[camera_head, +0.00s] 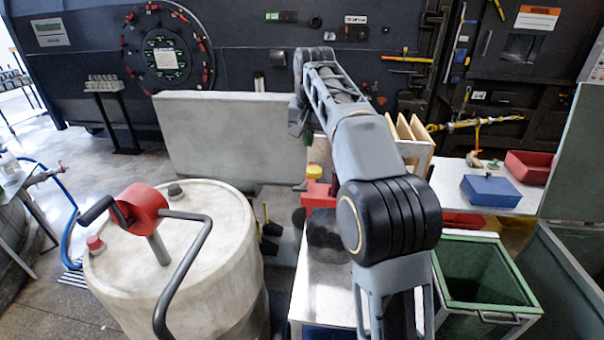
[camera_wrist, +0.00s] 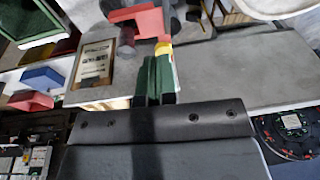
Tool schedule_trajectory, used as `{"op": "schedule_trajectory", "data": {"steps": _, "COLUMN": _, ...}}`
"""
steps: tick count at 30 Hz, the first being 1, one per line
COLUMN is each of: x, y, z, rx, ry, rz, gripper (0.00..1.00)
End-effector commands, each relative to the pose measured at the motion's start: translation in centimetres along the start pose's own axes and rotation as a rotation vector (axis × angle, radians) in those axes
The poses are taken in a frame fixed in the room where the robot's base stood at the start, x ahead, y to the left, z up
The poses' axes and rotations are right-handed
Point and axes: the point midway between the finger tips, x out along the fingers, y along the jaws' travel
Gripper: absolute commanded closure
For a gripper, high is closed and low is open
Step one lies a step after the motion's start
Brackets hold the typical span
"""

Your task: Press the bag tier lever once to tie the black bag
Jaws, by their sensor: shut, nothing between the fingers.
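The red bag tier (camera_head: 320,192) stands on the white table just left of my arm, with a yellow piece on top. In the wrist view the red tier (camera_wrist: 138,18) is at the top centre. My gripper (camera_wrist: 160,58) is shut and empty, its two dark green fingers side by side. Its tips appear close to the yellow piece (camera_wrist: 164,48); I cannot tell whether they touch. A dark rounded shape (camera_head: 325,235) in front of the tier may be the black bag, but I cannot be sure.
A pale drum (camera_head: 215,235) with a red-headed crank stands at the left. A grey slab (camera_head: 225,135) stands behind. A green bin (camera_head: 485,270) is at the right. A blue box (camera_head: 490,190) and a red box (camera_head: 528,165) sit on the right-hand table.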

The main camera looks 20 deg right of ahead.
Motion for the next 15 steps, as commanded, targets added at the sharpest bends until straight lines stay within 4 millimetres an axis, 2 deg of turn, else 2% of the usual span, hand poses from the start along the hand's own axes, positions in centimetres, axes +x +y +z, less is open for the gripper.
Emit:
{"op": "schedule_trajectory", "data": {"steps": 6, "x": -0.13, "y": -0.35, "z": -1.25, "rx": 0.024, "ry": -0.011, "rz": 0.004, "gripper": 1.00}}
{"op": "schedule_trajectory", "data": {"steps": 15, "x": -0.15, "y": -0.39, "z": -1.36, "rx": 0.027, "ry": -0.012, "rz": 0.005, "gripper": 1.00}}
